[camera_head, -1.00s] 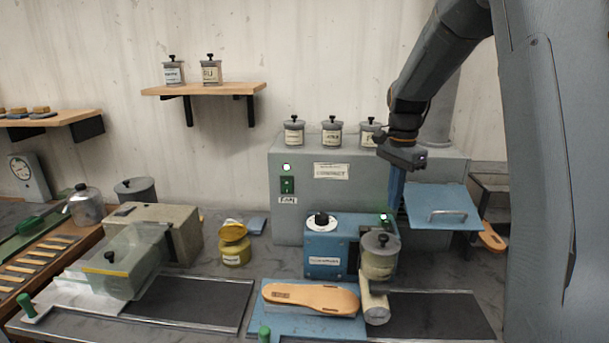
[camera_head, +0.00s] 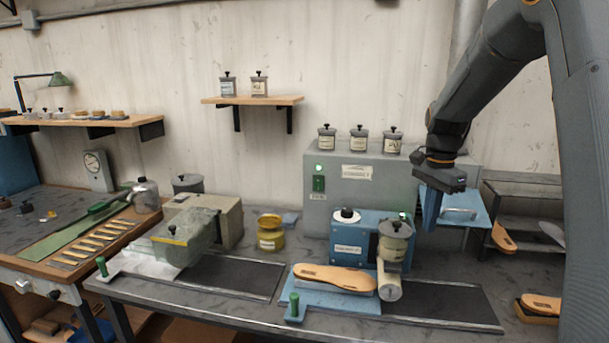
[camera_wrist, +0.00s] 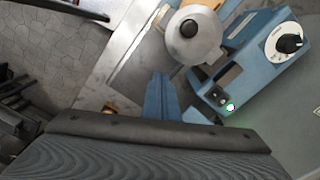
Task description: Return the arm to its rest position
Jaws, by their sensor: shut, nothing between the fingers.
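My gripper (camera_head: 431,208) hangs from my arm at the right of the head view, pointing down in front of the grey cabinet. Its blue fingers are together with nothing between them. In the wrist view the closed gripper (camera_wrist: 160,97) shows at the middle, above the bench and beside the blue machine (camera_wrist: 262,55). In the head view it is just right of the round lidded pot (camera_head: 396,243) on that machine and overlaps the blue tray door (camera_head: 462,212) of the cabinet. It appears apart from them, though depth is hard to judge.
A sandal sole (camera_head: 335,278) lies on a blue plate in front of the machine. The grey cabinet (camera_head: 405,178) carries several jars. A yellow pot (camera_head: 270,236) stands left. A rack (camera_head: 525,210) with soles is at right. The black strip (camera_head: 440,300) is clear.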

